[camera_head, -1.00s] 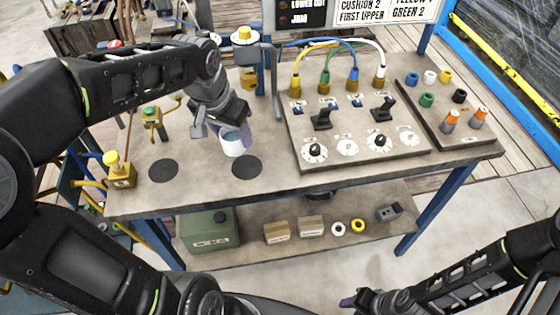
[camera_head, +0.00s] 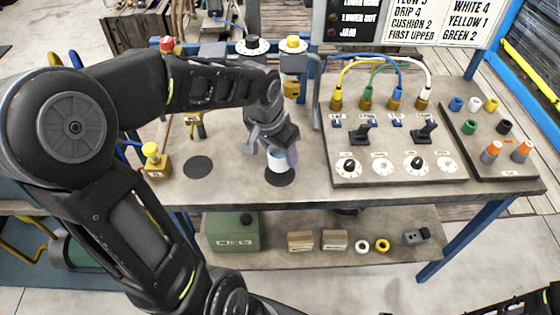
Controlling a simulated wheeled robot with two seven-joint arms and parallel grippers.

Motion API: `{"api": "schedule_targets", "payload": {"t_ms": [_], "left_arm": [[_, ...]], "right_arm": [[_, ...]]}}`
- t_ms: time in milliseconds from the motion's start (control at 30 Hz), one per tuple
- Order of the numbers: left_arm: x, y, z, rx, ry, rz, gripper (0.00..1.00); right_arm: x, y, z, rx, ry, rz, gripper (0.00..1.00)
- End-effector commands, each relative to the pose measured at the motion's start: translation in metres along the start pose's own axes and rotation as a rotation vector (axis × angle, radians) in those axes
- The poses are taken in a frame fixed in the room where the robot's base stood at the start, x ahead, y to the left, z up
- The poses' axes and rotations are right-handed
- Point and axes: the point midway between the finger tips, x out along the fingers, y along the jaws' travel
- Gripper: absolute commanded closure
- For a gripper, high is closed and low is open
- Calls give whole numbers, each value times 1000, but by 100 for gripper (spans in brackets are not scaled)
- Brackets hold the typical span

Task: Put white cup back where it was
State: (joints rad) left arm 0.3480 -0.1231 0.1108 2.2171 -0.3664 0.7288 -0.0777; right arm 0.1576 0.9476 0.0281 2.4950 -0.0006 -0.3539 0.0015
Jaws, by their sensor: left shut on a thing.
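The white cup (camera_head: 278,164) is in my left gripper (camera_head: 279,146), whose fingers are shut on it. The cup is at the right dark round mark (camera_head: 281,179) on the bench top and covers part of it. I cannot tell whether its base touches the mark. The left dark round mark (camera_head: 198,167) is bare. My right gripper is not in view; only a bit of my right arm shows at the lower right corner.
A control panel (camera_head: 395,165) with knobs, levers and cables stands right of the cup. A yellow-topped button box (camera_head: 155,161) is at the left. A grey post (camera_head: 316,92) rises behind the gripper. The lower shelf (camera_head: 290,257) holds a green box and small parts.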

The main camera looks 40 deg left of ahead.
Motion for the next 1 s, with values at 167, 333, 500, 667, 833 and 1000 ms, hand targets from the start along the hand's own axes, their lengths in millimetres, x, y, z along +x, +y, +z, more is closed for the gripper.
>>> {"api": "schedule_targets", "payload": {"t_ms": [167,333,500,667,833,1000], "left_arm": [[1,0,0,0,2,-1,93],[5,0,2,0,-1,0,93],[27,0,8,0,-3,1,93],[37,0,10,0,1,0,93],[36,0,10,0,2,0,93],[42,0,11,0,2,0,93]], "right_arm": [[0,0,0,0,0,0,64],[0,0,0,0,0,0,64],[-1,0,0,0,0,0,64],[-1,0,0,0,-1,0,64],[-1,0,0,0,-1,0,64],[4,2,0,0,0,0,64]]}}
